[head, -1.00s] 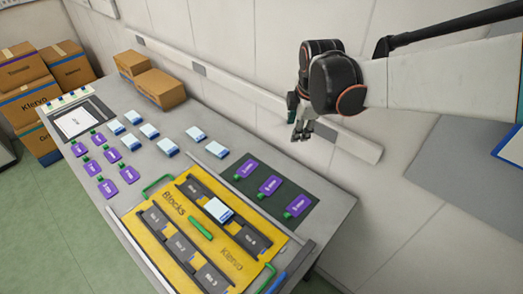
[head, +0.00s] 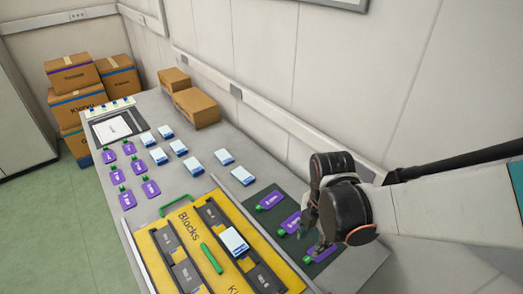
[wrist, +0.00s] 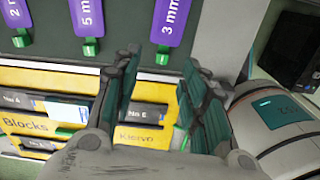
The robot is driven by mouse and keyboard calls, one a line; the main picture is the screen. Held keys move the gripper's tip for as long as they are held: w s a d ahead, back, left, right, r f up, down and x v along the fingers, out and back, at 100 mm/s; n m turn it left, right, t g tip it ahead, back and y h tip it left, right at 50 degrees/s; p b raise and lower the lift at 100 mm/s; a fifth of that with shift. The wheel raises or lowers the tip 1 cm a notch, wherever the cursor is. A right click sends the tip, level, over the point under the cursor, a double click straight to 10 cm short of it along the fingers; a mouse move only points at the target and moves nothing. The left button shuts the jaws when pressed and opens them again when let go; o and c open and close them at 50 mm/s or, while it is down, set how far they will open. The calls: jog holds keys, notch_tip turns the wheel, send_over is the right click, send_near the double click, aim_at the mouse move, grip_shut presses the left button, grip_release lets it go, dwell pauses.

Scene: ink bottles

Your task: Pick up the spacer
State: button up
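Three purple tags with green ends lie in a row on a dark mat (head: 258,213), at the right of the table. In the head view they are a far tag (head: 271,200), a middle tag (head: 290,222) and a near tag (head: 322,254). The wrist view shows mm labels on them, "5 mm" (wrist: 88,16) and "3 mm" (wrist: 170,18) among them. I cannot tell which is the spacer meant. My gripper (wrist: 160,88) is open and empty, its fingers apart. In the head view it is over the near end of the mat, partly covering the near tag.
A yellow "Blocks" tray (head: 157,244) with dark slots, a green handle and a white-blue block lies left of the mat. Several white-blue blocks and purple tags lie farther back. Cardboard boxes (head: 196,108) stand by the wall, close along the table's right.

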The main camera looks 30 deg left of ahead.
aim_at(308, 259)
jog(key=s+f+b, duration=0.1)
jog(key=s+f, duration=0.1)
jog(key=shift+s+a+f+b, duration=0.15)
jog(key=shift+a+f+b, duration=0.15)
jog(key=shift+f+b, duration=0.05)
jog(key=f+b, duration=0.2)
jog(key=f, duration=0.1)
jog(key=w+f+b, duration=0.1)
jog(key=f, duration=0.1)
jog(key=shift+d+f, duration=0.15)
jog(key=shift+d, duration=0.15)
jog(key=shift+w, duration=0.1)
jog(key=shift+c, duration=1.1)
jog(key=c, duration=0.7)
